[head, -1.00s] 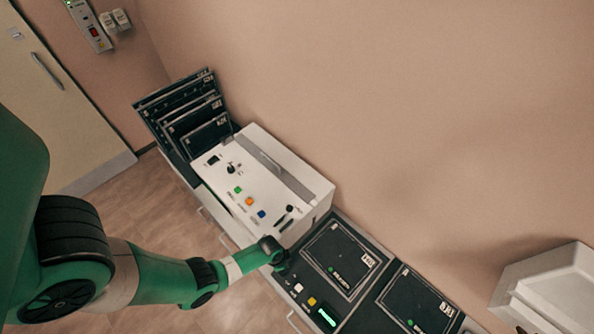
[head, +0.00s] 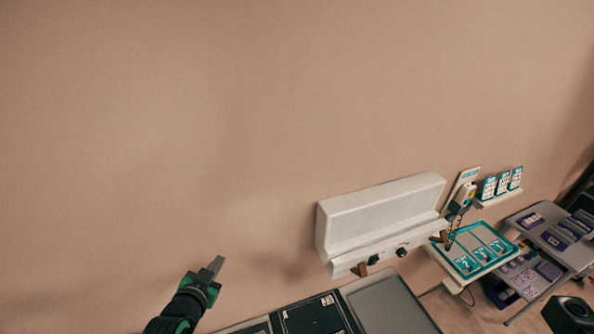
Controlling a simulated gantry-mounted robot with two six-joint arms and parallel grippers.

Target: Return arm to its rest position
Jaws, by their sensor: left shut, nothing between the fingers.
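My left gripper (head: 215,266) shows at the lower left of the head view, with part of its dark and green wrist behind it. Its fingers are together and hold nothing. It is raised in front of the bare wall, to the left of the dark panels on the counter. My right gripper is not in view.
Dark panels (head: 313,318) and a grey panel (head: 390,305) lie on the counter at the bottom. A white wall unit (head: 380,215) hangs above them. A teal-edged tray (head: 475,250) and a grey cart (head: 545,235) stand at right. The wall at upper left is clear.

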